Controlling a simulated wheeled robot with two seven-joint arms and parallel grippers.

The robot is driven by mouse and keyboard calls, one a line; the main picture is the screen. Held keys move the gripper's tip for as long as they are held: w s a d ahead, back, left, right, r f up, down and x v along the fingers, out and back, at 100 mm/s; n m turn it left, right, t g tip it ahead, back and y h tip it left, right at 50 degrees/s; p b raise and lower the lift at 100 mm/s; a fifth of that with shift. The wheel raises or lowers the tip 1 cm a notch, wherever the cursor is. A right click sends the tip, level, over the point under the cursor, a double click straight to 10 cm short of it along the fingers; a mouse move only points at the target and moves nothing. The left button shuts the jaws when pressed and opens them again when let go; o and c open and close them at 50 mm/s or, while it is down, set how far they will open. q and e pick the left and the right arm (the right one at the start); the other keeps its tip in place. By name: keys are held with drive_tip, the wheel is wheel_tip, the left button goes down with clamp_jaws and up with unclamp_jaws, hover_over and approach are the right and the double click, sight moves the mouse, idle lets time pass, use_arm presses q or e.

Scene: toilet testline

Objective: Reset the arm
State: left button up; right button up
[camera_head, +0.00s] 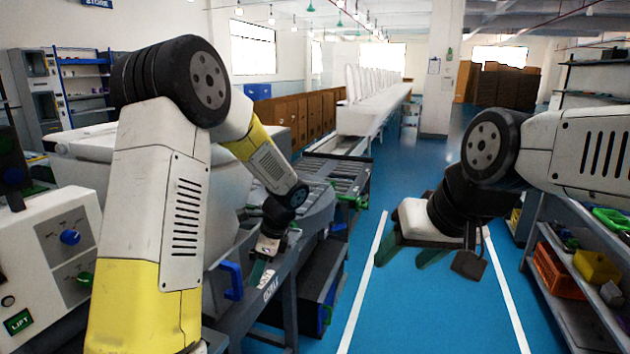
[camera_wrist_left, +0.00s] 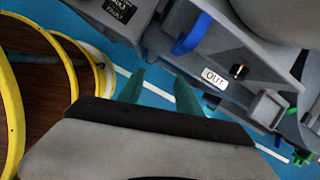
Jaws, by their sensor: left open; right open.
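My left arm reaches in from the left of the head view, with its gripper (camera_head: 262,272) low beside the edge of the grey test line. In the left wrist view its two green fingers (camera_wrist_left: 160,92) are apart with nothing between them, above blue floor with a white line. My right gripper (camera_head: 410,258) hangs over the blue aisle floor in the head view. Its green fingers are spread and nothing is seen between them. Both grippers are apart from any object that I can make out.
A control panel with a blue knob (camera_head: 70,237) stands at the left. The test line with a blue handle (camera_head: 232,281) is close to my left gripper. A shelf with an orange bin (camera_head: 558,273) and a yellow bin (camera_head: 597,267) is at the right. The aisle floor (camera_head: 400,310) is clear.

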use_arm(q)
drive_tip(key=s+r+n+t+h, duration=0.5)
drive_tip(key=s+r+n+h, duration=0.1)
drive_tip(key=s+r+n, duration=1.1)
drive_tip(key=s+r, duration=0.3)
drive_tip(key=s, duration=0.2)
drive_tip(key=shift+s+n+t, duration=0.25)
drive_tip(key=shift+n+t, duration=0.05)
drive_tip(key=shift+n, duration=0.1)
idle(0.8)
